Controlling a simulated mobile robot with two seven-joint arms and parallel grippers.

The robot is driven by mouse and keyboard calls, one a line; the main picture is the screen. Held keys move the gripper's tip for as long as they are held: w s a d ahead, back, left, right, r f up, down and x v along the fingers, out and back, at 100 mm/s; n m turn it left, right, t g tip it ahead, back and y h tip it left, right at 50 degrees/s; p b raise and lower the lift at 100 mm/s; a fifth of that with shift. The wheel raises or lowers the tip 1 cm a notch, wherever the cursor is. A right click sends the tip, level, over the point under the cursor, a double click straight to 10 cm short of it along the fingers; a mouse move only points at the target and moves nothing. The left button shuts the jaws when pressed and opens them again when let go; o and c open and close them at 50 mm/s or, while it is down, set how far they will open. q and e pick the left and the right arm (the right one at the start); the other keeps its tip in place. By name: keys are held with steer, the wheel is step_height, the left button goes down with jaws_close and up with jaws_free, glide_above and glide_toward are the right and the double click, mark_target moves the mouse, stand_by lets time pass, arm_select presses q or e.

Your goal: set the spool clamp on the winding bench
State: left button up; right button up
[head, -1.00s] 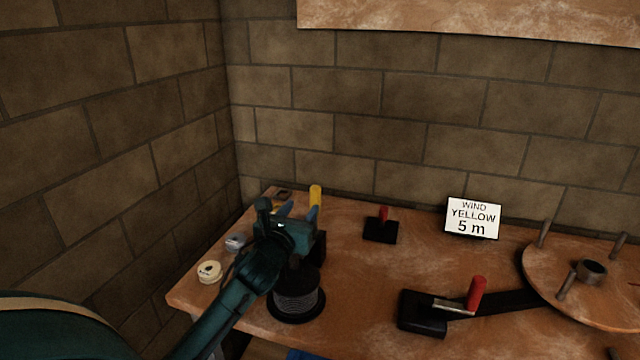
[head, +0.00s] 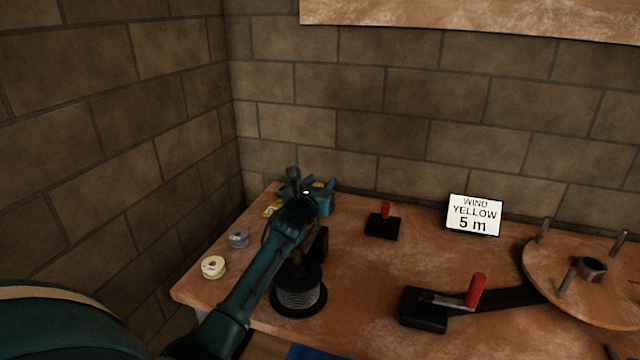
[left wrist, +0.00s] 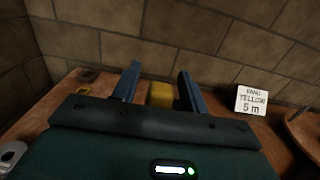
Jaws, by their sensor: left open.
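My left gripper (head: 318,185) is at the back left of the winding bench (head: 350,265). In the left wrist view its two blue fingers (left wrist: 158,87) are open, with a yellow handle (left wrist: 160,95) between them and gaps at its sides. In the head view the gripper mostly hides this handle. A dark spool of grey wire (head: 298,297) stands below my arm, with a dark block (head: 319,243) behind it. Which part is the spool clamp I cannot tell for sure. My right gripper does not show.
A red-handled black block (head: 382,227) and a sign reading "WIND YELLOW 5 m" (head: 473,215) stand at the back. A red-handled crank (head: 475,291) and a pegged wheel (head: 590,285) are to the right. Small cream (head: 213,267) and grey (head: 238,239) reels lie at the left edge.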

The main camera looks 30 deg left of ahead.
arm_select(q)
steer(key=shift+c, duration=0.4)
jaws_close()
steer(key=shift+a, duration=0.1)
